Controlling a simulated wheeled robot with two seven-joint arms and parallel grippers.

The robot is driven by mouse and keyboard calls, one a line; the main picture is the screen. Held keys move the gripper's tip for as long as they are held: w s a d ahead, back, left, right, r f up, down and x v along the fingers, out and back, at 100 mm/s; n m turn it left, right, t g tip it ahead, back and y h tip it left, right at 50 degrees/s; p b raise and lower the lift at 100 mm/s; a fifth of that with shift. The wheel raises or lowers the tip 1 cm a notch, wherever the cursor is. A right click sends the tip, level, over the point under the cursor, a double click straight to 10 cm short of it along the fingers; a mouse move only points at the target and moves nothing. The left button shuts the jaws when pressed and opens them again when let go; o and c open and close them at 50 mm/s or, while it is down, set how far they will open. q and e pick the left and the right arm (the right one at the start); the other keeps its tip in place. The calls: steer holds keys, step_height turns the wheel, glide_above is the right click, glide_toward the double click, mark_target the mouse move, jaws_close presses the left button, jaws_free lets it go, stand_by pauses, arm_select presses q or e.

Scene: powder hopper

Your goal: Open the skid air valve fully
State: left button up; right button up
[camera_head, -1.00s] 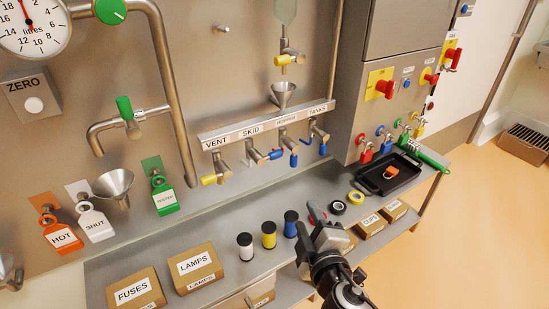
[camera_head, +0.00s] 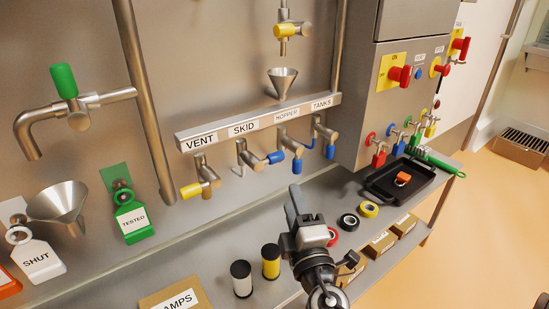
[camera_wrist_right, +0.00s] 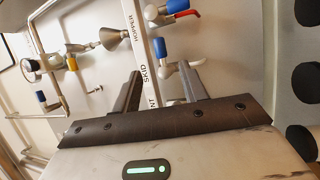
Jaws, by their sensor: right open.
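The skid valve (camera_head: 246,155) is a steel valve on the panel under the SKID label (camera_head: 243,129). A blue-tipped part (camera_head: 275,157) sticks out to its right; I cannot tell for sure how far the valve is turned. My right gripper (camera_head: 297,202) is open and empty, in front of the panel, below and right of this valve, apart from it. In the right wrist view the open fingers (camera_wrist_right: 161,88) point at the label rail, with the SKID lettering (camera_wrist_right: 144,72) between them and blue-tipped valve parts (camera_wrist_right: 166,69) beyond. My left gripper is not in view.
The yellow-handled vent valve (camera_head: 205,176) is to the left; the hopper valve (camera_head: 285,142) and tanks valve (camera_head: 323,131) are close on the right. A funnel (camera_head: 283,82) is above the rail. Tape rolls (camera_head: 348,221), spools (camera_head: 271,262) and a black tray (camera_head: 376,186) occupy the bench.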

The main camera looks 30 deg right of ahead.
mark_target(280, 160)
steer(key=p+x, duration=0.2)
steer(key=x, duration=1.2)
steer(key=shift+w+p, duration=0.1)
steer(key=shift+p, duration=0.2)
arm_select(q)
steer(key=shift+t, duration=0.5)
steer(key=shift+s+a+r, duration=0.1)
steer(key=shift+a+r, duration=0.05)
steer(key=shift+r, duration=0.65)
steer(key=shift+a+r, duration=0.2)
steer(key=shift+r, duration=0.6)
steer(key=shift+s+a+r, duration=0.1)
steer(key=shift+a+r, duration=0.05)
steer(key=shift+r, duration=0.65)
arm_select(e)
steer(key=shift+w+d+r, duration=0.15)
steer(key=shift+w+d, duration=0.1)
steer(key=shift+w, duration=0.45)
steer(key=shift+c, duration=0.3)
jaws_close()
